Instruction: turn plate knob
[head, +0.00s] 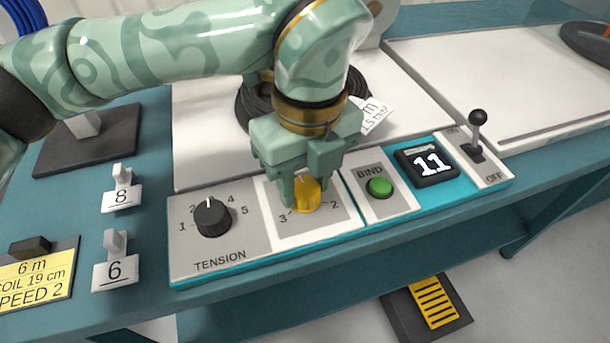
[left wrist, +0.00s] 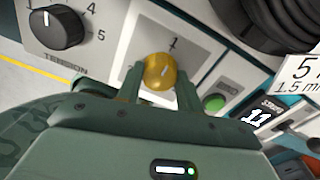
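The yellow plate knob (head: 307,195) sits on a light panel with marks 3 at its left and 2 at its right. In the left wrist view the knob (left wrist: 160,71) shows mark 1 above it, and its white pointer line leans towards that mark. My left gripper (head: 304,184) reaches down over the knob. Its two fingers (left wrist: 160,84) stand on either side of the knob, very near its sides. I cannot tell whether they press on it. In the head view mark 1 is hidden behind the gripper. My right gripper is not in view.
A black tension knob (head: 212,218) stands left of the plate knob. A green BIND button (head: 380,187), a display reading 11 (head: 428,164) and a black-balled lever (head: 477,130) are to the right. A black cable coil (head: 246,104) lies behind the gripper. Tags 8 and 6 stand left.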

